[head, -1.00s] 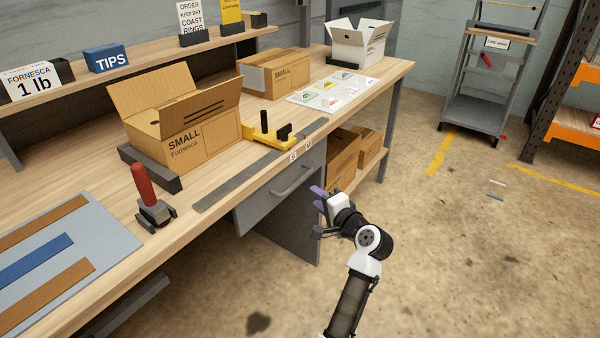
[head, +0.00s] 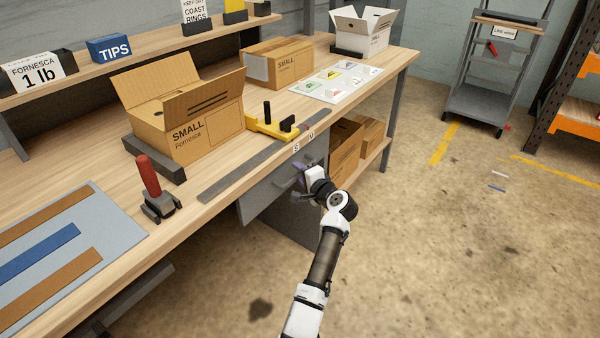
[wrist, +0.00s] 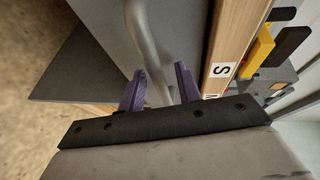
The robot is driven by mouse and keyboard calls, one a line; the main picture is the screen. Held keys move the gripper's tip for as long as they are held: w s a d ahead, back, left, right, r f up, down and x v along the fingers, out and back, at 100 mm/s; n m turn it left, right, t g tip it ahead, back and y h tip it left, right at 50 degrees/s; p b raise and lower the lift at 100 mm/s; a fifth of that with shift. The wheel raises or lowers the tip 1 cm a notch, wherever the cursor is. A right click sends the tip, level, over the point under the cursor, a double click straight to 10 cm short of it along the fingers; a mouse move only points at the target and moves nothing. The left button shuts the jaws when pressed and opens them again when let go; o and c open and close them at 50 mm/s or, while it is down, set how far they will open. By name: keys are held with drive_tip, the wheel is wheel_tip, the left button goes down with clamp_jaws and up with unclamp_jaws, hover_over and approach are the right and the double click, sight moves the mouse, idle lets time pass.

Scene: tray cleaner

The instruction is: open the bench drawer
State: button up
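The bench drawer (head: 258,203) is a grey front under the bench top and looks shut. Its curved metal handle (head: 284,185) is partly hidden by my gripper (head: 298,177) in the head view. In the wrist view my gripper (wrist: 161,68) has its two purple fingers apart. A gap shows between the handle and the right finger.
The wooden bench top (head: 215,165) overhangs the drawer, with S and M labels on its edge. A yellow fixture (head: 270,128) and a red-handled tool (head: 152,180) stand on it. Cardboard boxes (head: 345,148) sit on a lower shelf to the right.

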drive_tip(key=shift+w+a+f, duration=0.1)
drive_tip(key=shift+w, duration=0.05)
clamp_jaws()
idle(0.4)
drive_tip(key=s+d+p, duration=0.1)
drive_tip(key=s+d, duration=0.6)
drive_tip(key=d, duration=0.3)
drive_tip(key=s+d, duration=0.7)
drive_tip(key=d, duration=0.2)
drive_tip(key=shift+s+d+p, duration=0.15)
drive_tip(key=shift+d+p, duration=0.2)
unclamp_jaws()
